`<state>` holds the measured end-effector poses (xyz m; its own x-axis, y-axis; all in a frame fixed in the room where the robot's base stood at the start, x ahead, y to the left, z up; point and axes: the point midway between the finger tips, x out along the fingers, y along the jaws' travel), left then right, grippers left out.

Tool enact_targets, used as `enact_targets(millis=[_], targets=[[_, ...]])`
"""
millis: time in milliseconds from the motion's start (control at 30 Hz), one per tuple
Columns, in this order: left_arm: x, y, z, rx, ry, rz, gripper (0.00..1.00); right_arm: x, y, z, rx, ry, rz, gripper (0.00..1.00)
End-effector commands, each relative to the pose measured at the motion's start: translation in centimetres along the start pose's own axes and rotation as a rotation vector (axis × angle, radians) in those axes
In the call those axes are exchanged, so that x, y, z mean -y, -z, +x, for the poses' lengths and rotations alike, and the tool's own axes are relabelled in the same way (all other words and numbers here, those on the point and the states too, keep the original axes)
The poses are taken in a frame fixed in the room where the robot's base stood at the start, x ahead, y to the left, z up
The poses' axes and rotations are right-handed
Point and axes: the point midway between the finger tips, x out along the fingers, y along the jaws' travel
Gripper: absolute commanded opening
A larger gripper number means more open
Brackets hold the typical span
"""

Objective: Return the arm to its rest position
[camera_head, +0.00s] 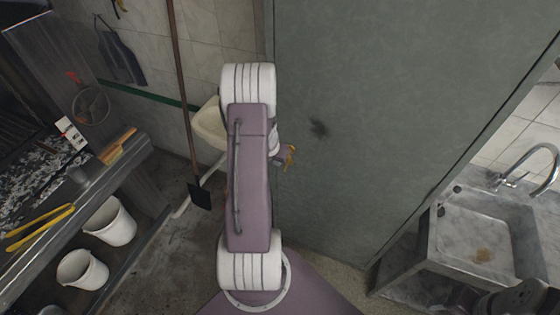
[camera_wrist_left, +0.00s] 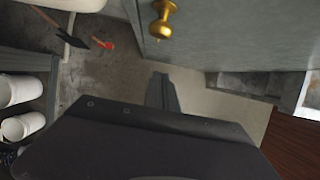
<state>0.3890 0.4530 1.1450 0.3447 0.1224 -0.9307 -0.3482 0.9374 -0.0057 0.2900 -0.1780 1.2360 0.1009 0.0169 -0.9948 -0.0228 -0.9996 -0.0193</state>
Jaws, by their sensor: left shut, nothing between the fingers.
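My left arm (camera_head: 250,185), purple with white ribbed joints, stands bent in front of me in the head view. Its upper joint hides much of the wrist, and a small purple part shows beyond it to the right. In the left wrist view my left gripper (camera_wrist_left: 162,92) shows as dark grey fingers, closed together with nothing between them. A brass knob (camera_wrist_left: 163,18) on the grey-green panel is above the fingers in that picture, apart from them. My right gripper is in neither view.
The tall grey-green panel (camera_head: 390,110) stands close beyond the arm. A grill bench (camera_head: 90,185) with yellow tongs (camera_head: 40,228) and white buckets (camera_head: 110,222) below is at left. A long-handled shovel (camera_head: 199,195) and a pale basin (camera_head: 210,125) stand behind. A stone sink (camera_head: 490,240) is at right.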

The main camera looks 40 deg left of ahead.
Motion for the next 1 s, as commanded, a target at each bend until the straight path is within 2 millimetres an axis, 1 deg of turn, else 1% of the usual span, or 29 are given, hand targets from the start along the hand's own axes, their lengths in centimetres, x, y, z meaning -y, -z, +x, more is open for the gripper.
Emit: enact_targets(millis=[300,367,400,467,500,567,600,633,667,700,767,800,867,900,967,1000], targets=[[0.0,0.1,0.1,-0.001,0.001,0.001,0.00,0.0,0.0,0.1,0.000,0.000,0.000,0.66],[0.6,0.1,0.7,-0.001,0.006,0.013,0.00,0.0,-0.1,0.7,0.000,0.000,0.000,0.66],[1.5,-0.1,1.5,0.005,0.013,0.037,0.00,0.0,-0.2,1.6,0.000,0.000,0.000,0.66],[3.7,-1.1,2.6,0.036,0.024,0.098,0.00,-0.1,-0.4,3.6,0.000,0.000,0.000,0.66],[5.8,-1.9,3.2,0.063,0.036,0.151,0.00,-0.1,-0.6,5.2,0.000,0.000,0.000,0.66],[9.8,-2.6,3.7,0.105,0.064,0.201,0.00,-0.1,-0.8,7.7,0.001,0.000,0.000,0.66],[12.6,-2.8,3.9,0.139,0.085,0.193,0.00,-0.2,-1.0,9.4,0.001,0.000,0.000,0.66],[14.5,-2.7,3.9,0.163,0.098,0.159,0.00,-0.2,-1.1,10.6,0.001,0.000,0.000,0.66],[16.3,-2.5,3.9,0.183,0.110,0.094,0.00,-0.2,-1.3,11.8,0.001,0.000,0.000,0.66],[18.2,-2.1,3.6,0.203,0.125,-0.018,0.00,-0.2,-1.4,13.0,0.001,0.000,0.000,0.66],[20.3,-1.0,3.4,0.212,0.147,-0.226,0.00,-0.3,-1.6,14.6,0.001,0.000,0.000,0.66],[21.3,0.1,3.3,0.208,0.158,-0.388,0.00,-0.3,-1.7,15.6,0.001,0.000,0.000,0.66],[22.3,2.4,3.3,0.183,0.168,-0.664,0.00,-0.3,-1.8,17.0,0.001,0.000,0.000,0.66],[22.8,4.2,3.5,0.154,0.165,-0.868,0.00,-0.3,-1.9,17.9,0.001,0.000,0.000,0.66],[22.9,7.5,3.6,0.093,0.140,-1.205,0.00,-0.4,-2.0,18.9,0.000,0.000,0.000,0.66],[22.8,9.8,3.6,0.044,0.105,-1.442,0.00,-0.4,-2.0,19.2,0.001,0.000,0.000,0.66]])
